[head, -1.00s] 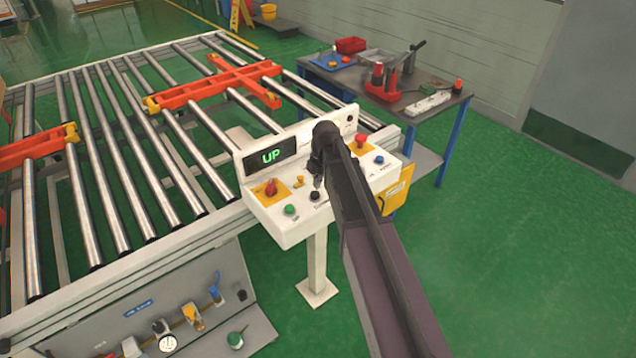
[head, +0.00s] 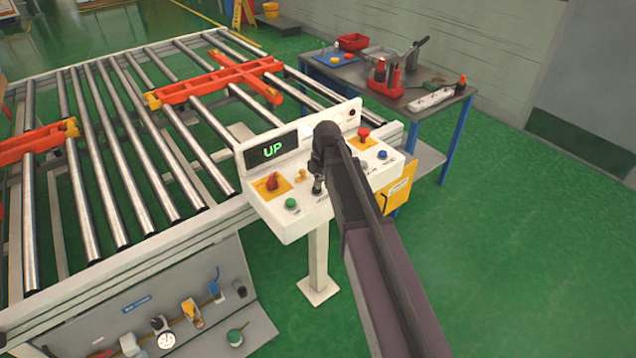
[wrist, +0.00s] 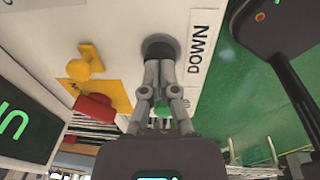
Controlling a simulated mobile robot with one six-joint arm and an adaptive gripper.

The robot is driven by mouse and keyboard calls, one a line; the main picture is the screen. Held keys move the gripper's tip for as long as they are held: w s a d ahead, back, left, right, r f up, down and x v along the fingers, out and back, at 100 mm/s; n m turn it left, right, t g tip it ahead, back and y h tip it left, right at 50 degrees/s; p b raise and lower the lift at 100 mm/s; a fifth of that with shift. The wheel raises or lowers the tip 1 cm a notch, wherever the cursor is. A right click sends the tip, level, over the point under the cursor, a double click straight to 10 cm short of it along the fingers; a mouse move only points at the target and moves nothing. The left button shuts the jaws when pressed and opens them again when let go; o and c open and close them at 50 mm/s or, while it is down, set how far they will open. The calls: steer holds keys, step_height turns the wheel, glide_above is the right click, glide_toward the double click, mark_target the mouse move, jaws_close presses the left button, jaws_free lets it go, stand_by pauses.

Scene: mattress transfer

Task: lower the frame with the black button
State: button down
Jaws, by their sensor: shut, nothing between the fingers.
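The black button (wrist: 160,47) shows in the wrist view as a dark round cap beside a label reading DOWN. My gripper (wrist: 160,66) is shut and empty, its fingertips at the cap and covering part of it. They look to be touching it; I cannot tell whether it is pressed in. In the head view my gripper (head: 318,188) points down onto the white control panel (head: 290,230) and hides the button. The panel's display (head: 272,151) reads UP in green. The orange-red frame (head: 215,84) lies across the metal rollers.
A green button (head: 291,203) and a red knob on a yellow plate (head: 271,182) are left of my gripper. A red button (head: 363,132) and a blue button (head: 382,155) are to its right. A dark workbench (head: 415,95) with tools stands behind. Green floor at right is clear.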

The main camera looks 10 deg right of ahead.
steer(key=shift+f+b, duration=0.85)
steer(key=shift+f, duration=0.05)
steer(key=shift+r, duration=0.2)
step_height(320, 180, up, 14)
steer(key=d+p, duration=0.1)
steer(key=p, duration=1.3)
steer(key=shift+s+d+f, duration=0.2)
steer(key=shift+s+d, duration=0.1)
steer(key=shift+d, duration=0.1)
steer(key=s+d+f+m+b, duration=0.1)
steer(key=s+f+m+b, duration=0.2)
steer(key=s+m, duration=0.7)
steer(key=s+d+f+m+h+b, duration=0.1)
steer(key=s+d+f+m+b, duration=0.1)
steer(key=s+m, duration=0.8)
steer(key=shift+d+f+m+h+b, duration=0.3)
steer(key=shift+f+m+b, duration=0.15)
steer(key=shift+m, duration=1.45)
steer(key=shift+s+a, duration=0.1)
